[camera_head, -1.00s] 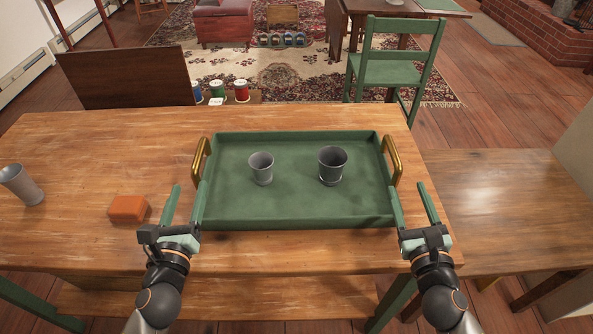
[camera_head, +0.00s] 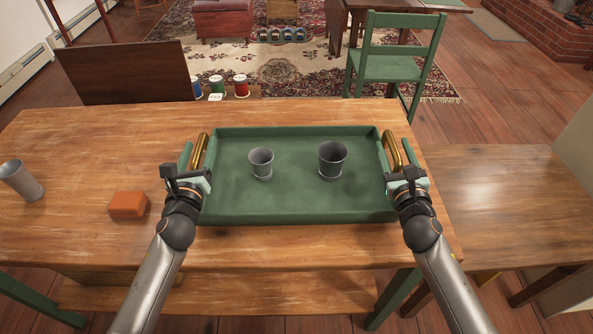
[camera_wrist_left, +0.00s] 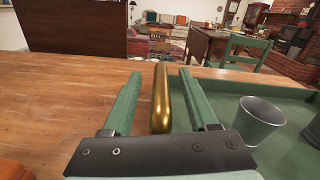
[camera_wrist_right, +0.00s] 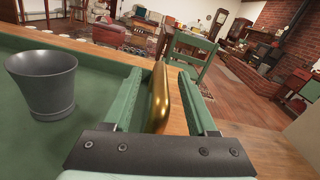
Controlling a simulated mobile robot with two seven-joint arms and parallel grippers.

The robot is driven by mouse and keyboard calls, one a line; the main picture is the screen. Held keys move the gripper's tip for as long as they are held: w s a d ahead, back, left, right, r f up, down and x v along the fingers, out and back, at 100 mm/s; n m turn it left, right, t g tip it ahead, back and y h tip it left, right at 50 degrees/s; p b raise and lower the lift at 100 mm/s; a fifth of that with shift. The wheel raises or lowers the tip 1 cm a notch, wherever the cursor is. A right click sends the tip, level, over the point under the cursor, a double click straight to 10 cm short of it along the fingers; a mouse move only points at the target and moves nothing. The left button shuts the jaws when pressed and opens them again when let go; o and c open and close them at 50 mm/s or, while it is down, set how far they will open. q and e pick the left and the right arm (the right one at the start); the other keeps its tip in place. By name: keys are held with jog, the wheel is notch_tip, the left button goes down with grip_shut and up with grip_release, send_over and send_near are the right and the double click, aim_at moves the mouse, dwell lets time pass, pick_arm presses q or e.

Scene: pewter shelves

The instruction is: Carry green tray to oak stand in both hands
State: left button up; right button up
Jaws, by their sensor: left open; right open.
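The green tray (camera_head: 290,204) lies on the wooden table and holds two grey metal cups, a smaller one (camera_head: 261,164) and a larger one (camera_head: 332,160). My left gripper (camera_head: 191,156) is open, with its fingers on either side of the brass left handle (camera_wrist_left: 160,100). My right gripper (camera_head: 401,154) is open, with its fingers on either side of the brass right handle (camera_wrist_right: 158,98). In both wrist views the handles stand between the fingers with gaps visible. The oak stand cannot be identified for certain; a wooden surface (camera_head: 510,190) adjoins on the right.
An orange block (camera_head: 128,206) and another metal cup (camera_head: 20,180) stand on the table (camera_head: 80,140) left of the tray. A green chair (camera_head: 398,66) and several small tins (camera_head: 217,85) are beyond the far edge.

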pick_arm(q)
jog(key=shift+w, duration=0.4)
pick_arm(e)
jog(key=shift+w, duration=0.4)
pick_arm(q)
grip_shut()
pick_arm(e)
grip_shut()
dwell(0.6)
pick_arm(q)
jog(key=shift+r, duration=0.35)
pick_arm(e)
jog(key=shift+r, duration=0.35)
